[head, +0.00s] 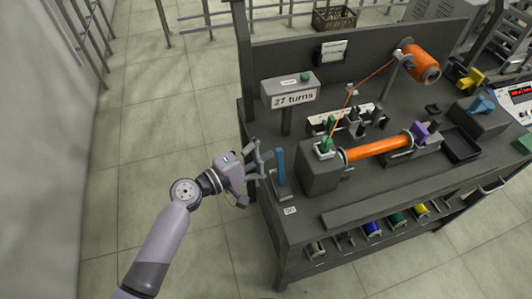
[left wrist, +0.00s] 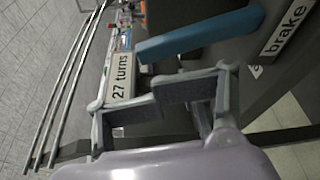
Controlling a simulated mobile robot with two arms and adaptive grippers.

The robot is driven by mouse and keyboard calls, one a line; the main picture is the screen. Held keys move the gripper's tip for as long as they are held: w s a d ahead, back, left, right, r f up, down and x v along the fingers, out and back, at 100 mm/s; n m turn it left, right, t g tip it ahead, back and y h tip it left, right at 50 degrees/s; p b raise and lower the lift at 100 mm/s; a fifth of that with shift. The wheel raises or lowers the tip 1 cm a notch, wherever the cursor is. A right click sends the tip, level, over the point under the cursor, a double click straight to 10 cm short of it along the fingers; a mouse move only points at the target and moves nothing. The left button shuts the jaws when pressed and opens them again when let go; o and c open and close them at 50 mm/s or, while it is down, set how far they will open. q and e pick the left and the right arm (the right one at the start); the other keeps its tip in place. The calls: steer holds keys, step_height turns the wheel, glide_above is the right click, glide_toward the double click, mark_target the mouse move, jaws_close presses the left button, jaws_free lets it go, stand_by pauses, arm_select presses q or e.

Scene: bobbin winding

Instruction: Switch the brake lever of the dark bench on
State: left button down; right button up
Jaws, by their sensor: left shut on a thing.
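The brake lever (head: 281,167) is a blue bar standing nearly upright at the left end of the dark bench (head: 345,216). It also shows in the left wrist view as a long blue bar (left wrist: 200,37) just beyond my fingertips. A white label (left wrist: 287,28) reading "brake" sits by its base. My left gripper (head: 264,163) is at the left side of the lever, its fingers drawn together and shut on it. The exact contact is hard to see, as the finger pads (left wrist: 158,93) cover it in the left wrist view. My right gripper is not in view.
A "27 turns" sign (head: 293,99) stands behind the lever. To its right are a grey block (head: 321,170), an orange-wound bobbin (head: 378,147) and an orange wire spool (head: 422,66). Several coloured spools fill the lower shelf. Open floor lies left of the bench.

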arm_select(q)
steer(key=b, duration=0.1)
steer(key=s+m+b, duration=0.1)
steer(key=b, duration=0.1)
steer(key=shift+s+d+r+m, duration=0.2)
steer(key=shift+d+r+m, duration=0.05)
steer(key=shift+r+m, duration=0.1)
stand_by(0.9)
stand_by(0.5)
